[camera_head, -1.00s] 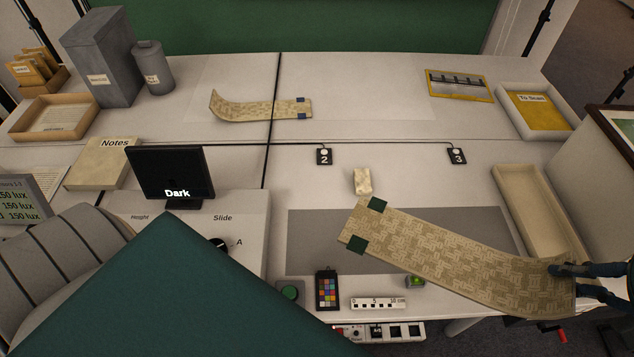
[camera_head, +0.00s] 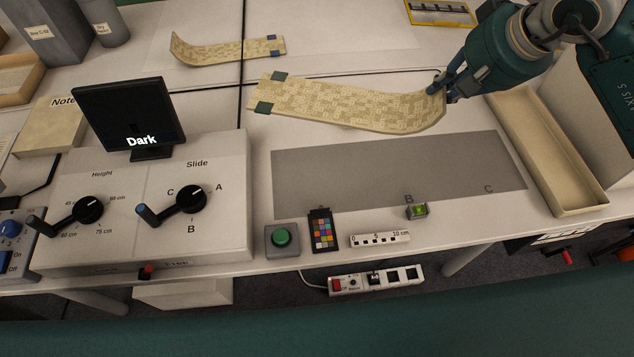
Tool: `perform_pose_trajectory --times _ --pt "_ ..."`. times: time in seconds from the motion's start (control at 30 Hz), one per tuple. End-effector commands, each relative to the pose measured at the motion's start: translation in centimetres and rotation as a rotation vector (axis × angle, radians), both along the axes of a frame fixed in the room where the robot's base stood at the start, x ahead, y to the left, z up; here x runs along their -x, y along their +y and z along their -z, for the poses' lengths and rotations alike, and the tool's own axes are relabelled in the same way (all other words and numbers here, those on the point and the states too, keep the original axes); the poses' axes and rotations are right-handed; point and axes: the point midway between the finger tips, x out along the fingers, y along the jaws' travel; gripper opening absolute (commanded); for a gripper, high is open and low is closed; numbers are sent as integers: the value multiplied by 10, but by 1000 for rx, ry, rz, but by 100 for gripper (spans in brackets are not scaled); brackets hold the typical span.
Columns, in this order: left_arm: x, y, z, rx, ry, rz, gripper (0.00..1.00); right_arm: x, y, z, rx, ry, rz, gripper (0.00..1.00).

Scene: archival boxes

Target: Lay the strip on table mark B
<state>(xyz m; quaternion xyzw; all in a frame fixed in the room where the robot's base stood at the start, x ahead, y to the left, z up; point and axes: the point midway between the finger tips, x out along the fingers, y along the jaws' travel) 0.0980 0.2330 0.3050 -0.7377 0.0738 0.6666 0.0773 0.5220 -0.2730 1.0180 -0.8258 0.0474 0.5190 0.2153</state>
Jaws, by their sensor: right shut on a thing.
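A long beige patterned strip (camera_head: 340,101) with two dark green corner tabs hangs over the back of the grey mat area in the head view. My right gripper (camera_head: 440,88) is shut on its right end, which curls up. The strip appears raised over the table, but its exact height is hard to tell. Table mark B (camera_head: 408,198) is a letter at the front edge of the grey mat (camera_head: 330,178), with a small green level (camera_head: 417,211) just below it. Letter C (camera_head: 488,188) is to its right. My left gripper is out of view.
A second strip (camera_head: 225,51) with blue tabs lies at the back. An empty long tray (camera_head: 548,165) stands right of the mat. A colour card (camera_head: 321,230), scale bar (camera_head: 380,239) and green button (camera_head: 282,238) line the front. A control box with knobs (camera_head: 190,199) stands left.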

Motion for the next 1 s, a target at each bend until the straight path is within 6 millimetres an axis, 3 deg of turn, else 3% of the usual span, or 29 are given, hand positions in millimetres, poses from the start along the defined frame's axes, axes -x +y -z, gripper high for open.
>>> perform_pose_trajectory --times 0.27,0.8,1.0 --pt "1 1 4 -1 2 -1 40 -2 -4 9 -4 0 24 0" --pt "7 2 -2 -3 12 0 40 -1 -3 141 -4 4 22 0" --pt "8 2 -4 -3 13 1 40 -2 -4 162 -4 -2 22 0"
